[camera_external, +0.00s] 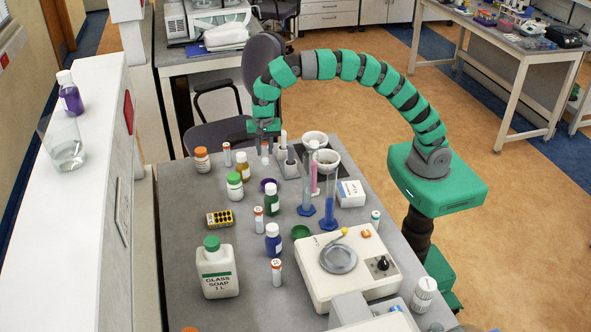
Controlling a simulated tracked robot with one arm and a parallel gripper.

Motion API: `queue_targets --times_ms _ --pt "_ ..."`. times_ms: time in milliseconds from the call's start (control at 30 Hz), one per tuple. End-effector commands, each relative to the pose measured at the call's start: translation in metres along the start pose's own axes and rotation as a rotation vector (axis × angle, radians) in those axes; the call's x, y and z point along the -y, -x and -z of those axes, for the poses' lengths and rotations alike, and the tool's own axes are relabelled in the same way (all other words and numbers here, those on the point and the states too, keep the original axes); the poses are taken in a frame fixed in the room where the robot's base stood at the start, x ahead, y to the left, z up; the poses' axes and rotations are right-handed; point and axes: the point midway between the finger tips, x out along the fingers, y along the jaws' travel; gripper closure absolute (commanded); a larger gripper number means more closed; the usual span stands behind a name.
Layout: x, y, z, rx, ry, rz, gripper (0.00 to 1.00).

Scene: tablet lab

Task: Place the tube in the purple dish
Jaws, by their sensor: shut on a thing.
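My gripper (265,146) is at the far end of the bench, fingers pointing down. It is shut on a narrow pale thing, the tube (265,160), whose light lower end shows below the fingers. The small purple dish (268,183) sits on the bench nearer the camera than the gripper, between an amber bottle and a green bottle. Its near part is partly hidden by the green bottle's cap. The tube is apart from the dish.
Orange-capped tubes (276,272) stand on the grey bench, with several bottles, including an amber one (243,167) and a green one (272,200). A green dish (300,231) lies nearer the hotplate (325,285).

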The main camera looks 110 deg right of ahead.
Motion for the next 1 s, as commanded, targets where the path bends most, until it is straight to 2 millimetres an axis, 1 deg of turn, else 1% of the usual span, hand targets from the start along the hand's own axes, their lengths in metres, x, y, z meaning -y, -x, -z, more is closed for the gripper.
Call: queue_targets --times_ms 33,167,267,400,500,667,900,1000 --pt "-0.004 -0.002 -0.006 -0.001 -0.002 -0.002 0.99" --pt "-0.008 -0.007 -0.013 -0.002 -0.007 -0.006 0.99" --pt "-0.008 -0.018 -0.013 -0.002 -0.008 -0.004 0.99" --pt "-0.009 -0.043 -0.013 -0.002 -0.008 -0.008 0.99" --pt "-0.008 -0.056 -0.013 -0.001 -0.009 -0.004 0.99" --pt "-0.008 -0.067 -0.013 -0.001 -0.009 -0.003 0.99" --pt "-0.009 -0.098 -0.013 -0.001 -0.009 -0.005 0.99" --pt "-0.008 -0.101 -0.013 -0.001 -0.009 -0.002 0.99"
